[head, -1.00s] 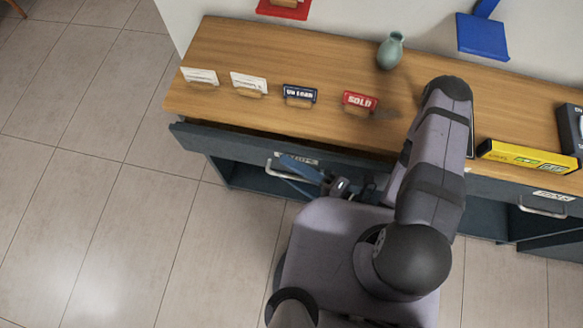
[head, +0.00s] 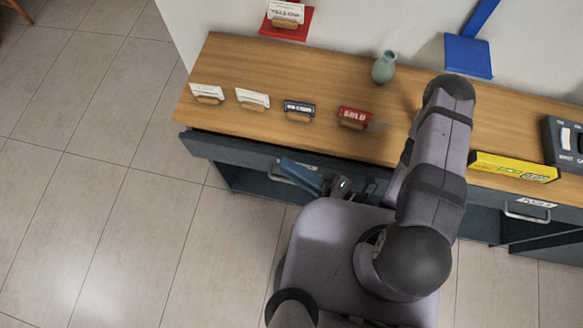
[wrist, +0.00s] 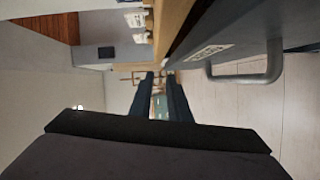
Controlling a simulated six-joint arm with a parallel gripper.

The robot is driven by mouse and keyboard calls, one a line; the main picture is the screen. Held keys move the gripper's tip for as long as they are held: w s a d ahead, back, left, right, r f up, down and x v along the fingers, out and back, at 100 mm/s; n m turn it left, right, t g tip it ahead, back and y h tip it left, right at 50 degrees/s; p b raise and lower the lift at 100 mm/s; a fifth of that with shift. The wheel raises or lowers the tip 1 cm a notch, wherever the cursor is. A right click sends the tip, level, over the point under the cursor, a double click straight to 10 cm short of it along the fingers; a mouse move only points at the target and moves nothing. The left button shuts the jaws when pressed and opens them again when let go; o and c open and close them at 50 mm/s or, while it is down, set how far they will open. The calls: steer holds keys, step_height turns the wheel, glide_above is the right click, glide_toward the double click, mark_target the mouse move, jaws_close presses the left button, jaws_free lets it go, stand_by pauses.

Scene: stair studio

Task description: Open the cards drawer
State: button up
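The left dark drawer (head: 225,152) has a metal handle (head: 272,173) and stands slightly out from under the wooden top, with a narrow dark gap above its front. In the wrist view its pale label (wrist: 207,54) is too blurred to read, and the handle (wrist: 270,64) is at the upper right. My gripper (head: 287,166) is in front of this drawer and hides the label and part of the handle in the head view. In the wrist view my gripper (wrist: 160,76) has its two dark fingers apart with nothing between them; the handle is to their right, not between them.
On the wooden top (head: 250,65) are several small signs, including a red SOLD sign (head: 354,116), a green vase (head: 384,67) and a yellow box (head: 514,167). Another handled drawer (head: 490,197) is at the right. The tiled floor (head: 90,210) at left is clear.

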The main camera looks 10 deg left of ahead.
steer(key=s+d+m+g+p, duration=0.1)
steer(key=s+d+m+g, duration=0.2)
steer(key=m, duration=0.9)
steer(key=s+m+g, duration=0.3)
steer(key=m+g, duration=0.3)
steer(key=m, duration=0.5)
steer(key=s+d+m+g+p, duration=0.1)
steer(key=s+d+m+g, duration=0.2)
steer(key=m, duration=0.9)
steer(key=w+d+f+m+t+h+b, duration=0.1)
steer(key=w+d+f+m+t+b, duration=0.1)
steer(key=w+f+m+t+b, duration=0.2)
steer(key=w+f+t+b, duration=0.1)
steer(key=w+f+t, duration=0.2)
steer(key=t, duration=0.3)
steer(key=shift+w+d+f+m, duration=0.15)
steer(key=shift+d+f+m, duration=0.2)
steer(key=shift+f, duration=0.45)
steer(key=shift+p+x, duration=0.35)
steer(key=shift+x, duration=3.25)
steer(key=shift+w, duration=0.1)
